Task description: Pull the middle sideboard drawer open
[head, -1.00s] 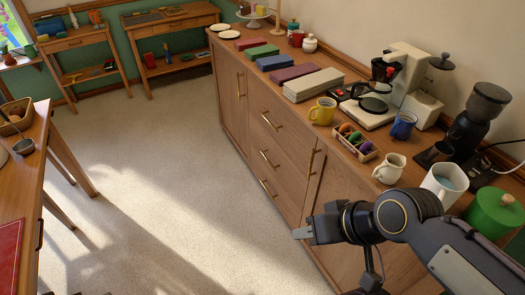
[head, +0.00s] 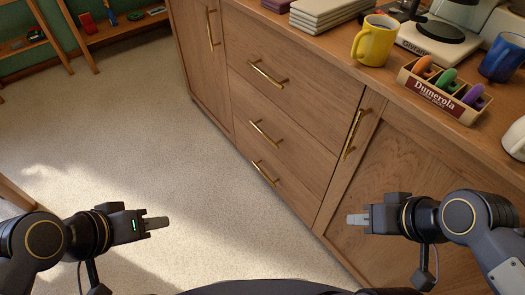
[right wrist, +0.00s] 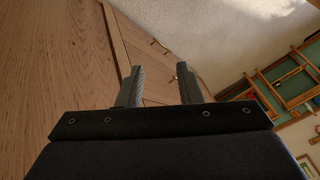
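The sideboard (head: 420,190) has three stacked drawers, all closed, with brass bar handles. The middle drawer (head: 290,140) has its handle (head: 264,133) in plain view in the head view. My right gripper (head: 357,219) is in front of the sideboard's right door, to the right of the drawers and apart from the handles. In the right wrist view its two fingers (right wrist: 158,85) are spread with nothing between them. My left gripper (head: 155,223) is over the floor, left of the drawers, touching nothing; its finger gap cannot be made out.
A yellow mug (head: 375,42), a box of colored items (head: 432,92), a coffee machine (head: 440,40) and a blue mug (head: 502,57) stand on the sideboard top. Door handles (head: 355,135) flank the drawers. The carpet (head: 150,130) before the drawers is clear.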

